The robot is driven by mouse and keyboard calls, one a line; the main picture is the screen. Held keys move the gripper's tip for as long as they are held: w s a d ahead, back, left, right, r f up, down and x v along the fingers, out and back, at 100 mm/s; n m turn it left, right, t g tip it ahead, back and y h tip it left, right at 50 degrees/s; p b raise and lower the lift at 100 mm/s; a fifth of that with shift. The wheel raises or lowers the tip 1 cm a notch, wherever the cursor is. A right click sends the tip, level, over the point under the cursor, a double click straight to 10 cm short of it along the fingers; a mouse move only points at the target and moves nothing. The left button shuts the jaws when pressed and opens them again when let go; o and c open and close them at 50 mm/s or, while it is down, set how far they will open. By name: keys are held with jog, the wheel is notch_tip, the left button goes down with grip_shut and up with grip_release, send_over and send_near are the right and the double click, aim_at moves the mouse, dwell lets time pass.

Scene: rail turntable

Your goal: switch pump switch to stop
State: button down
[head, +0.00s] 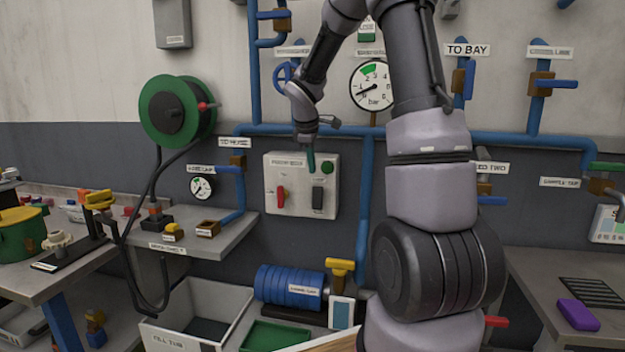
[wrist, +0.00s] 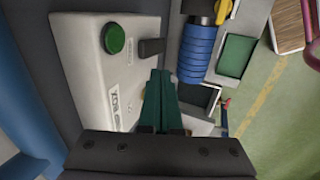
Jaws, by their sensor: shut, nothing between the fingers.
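A white control box (head: 301,208) hangs on the wall and fills the left of the wrist view (wrist: 80,75). It carries a red switch (head: 281,197) at left, a dark switch (head: 318,197) at right and a round green button (head: 327,167) above the dark one. The green button (wrist: 114,39) and dark switch (wrist: 151,47) also show in the wrist view; the red switch does not. The small lettering is unreadable, so I cannot tell which is the pump switch. My gripper (head: 311,170) is shut and empty, its green fingertips (wrist: 160,74) close to the dark switch; contact is unclear.
Blue pipes (head: 365,200) run above and right of the box. A pressure gauge (head: 373,86) sits above. A shelf (head: 215,244) projects at left, under a green hose reel (head: 176,110). Below stand a blue ribbed roll (head: 288,286) and a white bin (head: 190,310).

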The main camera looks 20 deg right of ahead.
jog(key=shift+s+r, duration=0.1)
jog(key=shift+r, duration=1.25)
jog(key=s+a+r+m+t+y, duration=0.1)
jog(key=s+r+m, duration=0.3)
jog(key=s, duration=0.6)
jog(key=s+a+r+m+t+y, duration=0.1)
jog(key=s+a+r+m+y, duration=0.1)
jog(key=s+m, duration=0.4)
jog(key=s+a+r+m+t+y, duration=0.1)
jog(key=s+a+r+m, duration=0.4)
jog(key=s, duration=0.9)
jog(key=shift+r+t+y, duration=0.3)
jog(key=shift+a, duration=0.1)
